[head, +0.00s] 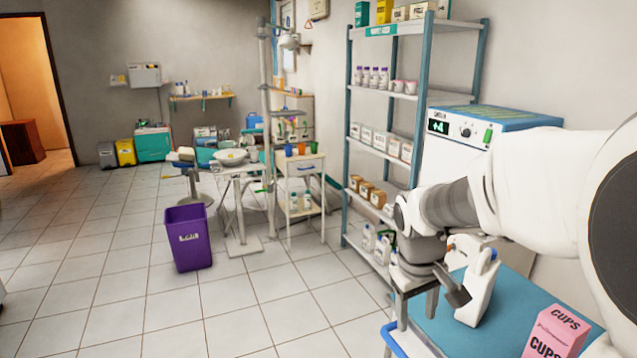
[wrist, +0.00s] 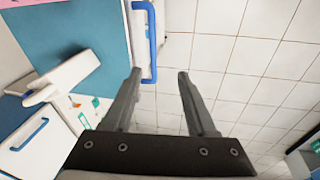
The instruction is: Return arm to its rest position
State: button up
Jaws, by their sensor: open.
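My gripper (head: 442,298) is in the right part of the head view, hanging by the near left edge of a blue-topped cart (head: 420,325). In the wrist view my gripper (wrist: 159,72) has its two dark fingers spread apart, with nothing between them but floor tiles and the cart's side. My white arm reaches in from the right, bent, with the wrist pointing down.
The cart's blue rail (wrist: 152,40) is near my left finger. Shelves (head: 385,150) stand behind. A purple bin (head: 188,238) stands on open floor.

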jog(key=s+a+r+m+t+y, duration=0.15)
jog(key=s+r, duration=0.25)
jog(key=s, duration=0.5)
jog(key=s+a+r+m+t, duration=0.2)
jog(key=s+a+r, duration=0.1)
jog(key=s, duration=0.5)
notch_tip(320, 180, up, 13)
jog(key=p, duration=1.2)
jog(key=shift+s+d+p, duration=0.15)
jog(key=shift+d+p, duration=0.05)
jog(key=shift+p, duration=0.15)
jog(key=shift+d+f, duration=0.15)
